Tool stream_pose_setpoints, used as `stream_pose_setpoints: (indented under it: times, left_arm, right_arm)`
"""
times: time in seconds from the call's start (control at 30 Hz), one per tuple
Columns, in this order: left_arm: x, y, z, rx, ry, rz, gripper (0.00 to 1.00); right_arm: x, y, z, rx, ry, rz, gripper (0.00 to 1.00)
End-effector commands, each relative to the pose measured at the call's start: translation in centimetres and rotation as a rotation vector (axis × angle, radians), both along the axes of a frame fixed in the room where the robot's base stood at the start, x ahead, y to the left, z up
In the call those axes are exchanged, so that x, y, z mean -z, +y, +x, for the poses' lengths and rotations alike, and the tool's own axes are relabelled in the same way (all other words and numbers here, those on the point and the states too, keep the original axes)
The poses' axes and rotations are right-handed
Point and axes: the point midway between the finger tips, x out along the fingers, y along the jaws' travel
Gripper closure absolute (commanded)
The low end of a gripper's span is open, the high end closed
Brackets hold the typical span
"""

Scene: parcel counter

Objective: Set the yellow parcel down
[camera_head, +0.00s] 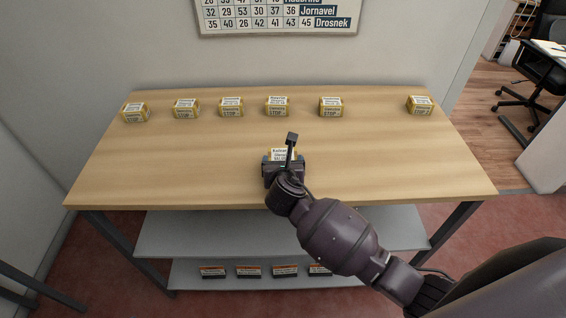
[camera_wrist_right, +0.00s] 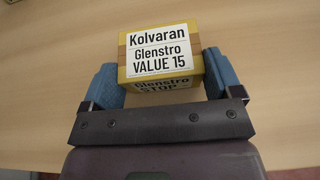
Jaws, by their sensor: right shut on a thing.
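The yellow parcel (camera_wrist_right: 160,52) has white labels reading "Kolvaran", "Glenstro VALUE 15" and "Glenstro STOP" in the right wrist view. My right gripper (camera_wrist_right: 162,78) has its two blue fingers on either side of it and is shut on it. In the head view, the held parcel (camera_head: 283,154) is over the front middle of the wooden table (camera_head: 200,160), partly hidden by my right gripper (camera_head: 283,160). I cannot tell whether it touches the tabletop. My left gripper is not in view.
A row of similar yellow parcels stands along the back of the table, among them one at the left (camera_head: 135,113), one in the middle (camera_head: 277,106) and one at the right (camera_head: 420,106). A gap lies left of the rightmost one. Dark boxes (camera_head: 248,271) sit on the lower shelf.

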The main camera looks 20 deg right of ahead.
Motion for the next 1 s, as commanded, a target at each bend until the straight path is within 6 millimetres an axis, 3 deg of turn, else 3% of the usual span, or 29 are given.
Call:
stream_pose_setpoints:
  times: [0.07, 0.1, 0.17, 0.47, 0.57, 1.0]
  left_arm:
    - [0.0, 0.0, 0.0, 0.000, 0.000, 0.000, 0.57]
    - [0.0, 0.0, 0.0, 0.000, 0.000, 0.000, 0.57]
    - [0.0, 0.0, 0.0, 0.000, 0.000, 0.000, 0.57]
    - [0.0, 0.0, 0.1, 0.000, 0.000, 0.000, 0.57]
    - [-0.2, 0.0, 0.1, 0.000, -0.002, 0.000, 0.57]
    - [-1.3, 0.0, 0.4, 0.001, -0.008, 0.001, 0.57]
  right_arm:
    - [0.2, 0.0, 0.0, 0.000, 0.000, -0.001, 0.43]
    - [0.2, 0.0, 0.0, 0.000, 0.000, 0.000, 0.09]
    - [0.2, 0.0, 0.0, 0.000, 0.000, 0.000, 0.00]
    - [-0.1, 0.0, 0.0, 0.000, 0.000, 0.000, 0.00]
    - [-0.4, 0.2, -0.9, 0.001, 0.001, -0.001, 0.00]
    - [-3.6, 2.2, -8.0, 0.000, 0.000, 0.001, 0.00]
